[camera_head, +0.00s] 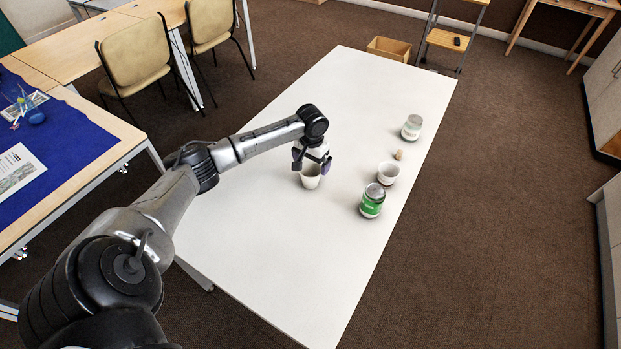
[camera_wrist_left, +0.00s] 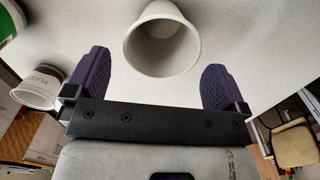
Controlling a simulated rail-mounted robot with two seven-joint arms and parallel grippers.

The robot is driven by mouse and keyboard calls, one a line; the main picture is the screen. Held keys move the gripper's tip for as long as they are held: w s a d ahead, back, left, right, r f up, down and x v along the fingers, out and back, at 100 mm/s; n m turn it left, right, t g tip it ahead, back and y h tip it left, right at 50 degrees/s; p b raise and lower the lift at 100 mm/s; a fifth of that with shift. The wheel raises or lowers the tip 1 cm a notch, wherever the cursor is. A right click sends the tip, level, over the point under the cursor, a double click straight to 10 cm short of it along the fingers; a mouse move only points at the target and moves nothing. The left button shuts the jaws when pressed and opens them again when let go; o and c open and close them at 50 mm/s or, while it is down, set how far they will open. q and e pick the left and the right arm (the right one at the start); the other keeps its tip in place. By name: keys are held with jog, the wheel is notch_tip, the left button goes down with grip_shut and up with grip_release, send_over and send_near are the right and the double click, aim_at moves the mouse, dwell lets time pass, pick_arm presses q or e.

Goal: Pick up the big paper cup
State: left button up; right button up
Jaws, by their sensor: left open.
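A white paper cup (camera_head: 310,177) stands on the white table (camera_head: 290,250) under my left gripper. My left gripper (camera_head: 312,163) is open, with its purple fingers just above or beside the cup's rim in the head view. In the left wrist view the cup (camera_wrist_left: 162,45) shows its open mouth, between and beyond the two spread fingers of my left gripper (camera_wrist_left: 158,85). There is a gap between each finger and the cup. A smaller white cup or tub (camera_head: 388,173) stands to the right; it shows lettering in the left wrist view (camera_wrist_left: 38,86). My right gripper is not in view.
A green can or jar (camera_head: 372,201) stands right of the cup, close to the tub. A pale jar (camera_head: 411,127) and a small brown cork-like piece (camera_head: 398,155) are farther back. The table's left and near parts are clear.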

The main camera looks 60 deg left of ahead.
aim_at(310, 174)
pick_arm(q)
jog(key=shift+s+d+f, duration=0.1)
jog(key=shift+f, duration=0.5)
notch_tip(310, 174, down, 5)
jog(key=shift+s+b, duration=0.15)
jog(key=shift+b, duration=1)
jog(key=shift+r, duration=0.1)
jog(key=shift+c, duration=0.6)
jog(key=c, duration=0.7)
